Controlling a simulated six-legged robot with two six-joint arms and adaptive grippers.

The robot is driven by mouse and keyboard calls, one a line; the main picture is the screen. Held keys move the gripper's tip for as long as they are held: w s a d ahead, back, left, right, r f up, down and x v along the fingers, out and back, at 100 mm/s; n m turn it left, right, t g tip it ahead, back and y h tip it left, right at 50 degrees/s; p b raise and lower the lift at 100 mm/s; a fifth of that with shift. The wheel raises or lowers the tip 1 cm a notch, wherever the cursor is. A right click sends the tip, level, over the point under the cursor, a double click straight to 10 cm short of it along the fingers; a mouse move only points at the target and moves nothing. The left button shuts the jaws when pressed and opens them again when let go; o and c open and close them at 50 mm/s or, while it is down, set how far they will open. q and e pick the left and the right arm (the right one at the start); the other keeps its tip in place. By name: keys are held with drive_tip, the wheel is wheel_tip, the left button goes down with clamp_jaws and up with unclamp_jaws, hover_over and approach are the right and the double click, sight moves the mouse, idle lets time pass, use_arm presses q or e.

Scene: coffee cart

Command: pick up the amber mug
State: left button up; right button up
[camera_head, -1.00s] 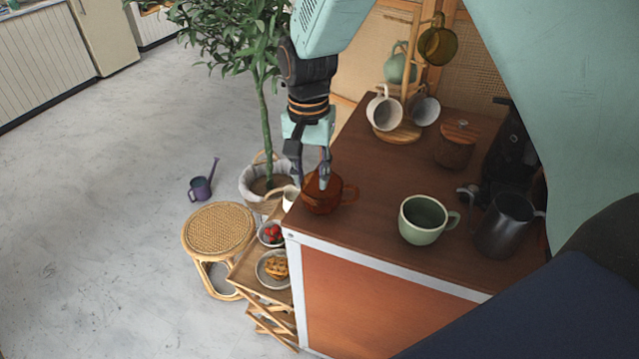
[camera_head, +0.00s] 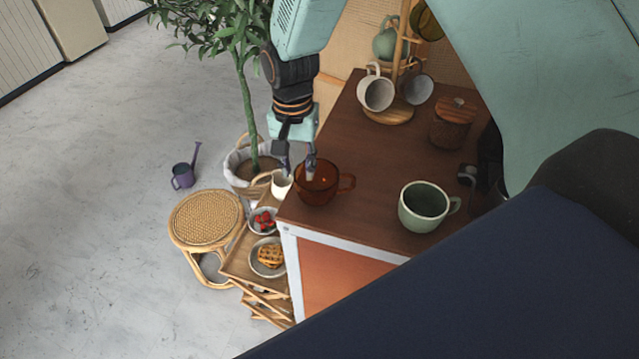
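The amber mug (camera_head: 322,190) is reddish-brown and see-through. It stands upright at the left edge of the brown cart top (camera_head: 345,228), its handle pointing right. I see a gap between the fingers and cannot tell whether either touches the wall. My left gripper is not in view.
A green mug (camera_head: 421,214) stands to the right. Behind are a wooden mug rack (camera_head: 388,116) with hanging mugs and a lidded jar (camera_head: 452,125). Left of the cart are a small white pitcher (camera_head: 281,186), cookies (camera_head: 270,256), a wicker stool (camera_head: 206,218) and a potted plant (camera_head: 240,85).

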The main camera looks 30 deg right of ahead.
wheel_tip(320, 180, down, 2)
drive_tip(key=shift+f, duration=0.1)
drive_tip(key=shift+s, duration=0.1)
drive_tip(key=c, duration=0.6)
clamp_jaws()
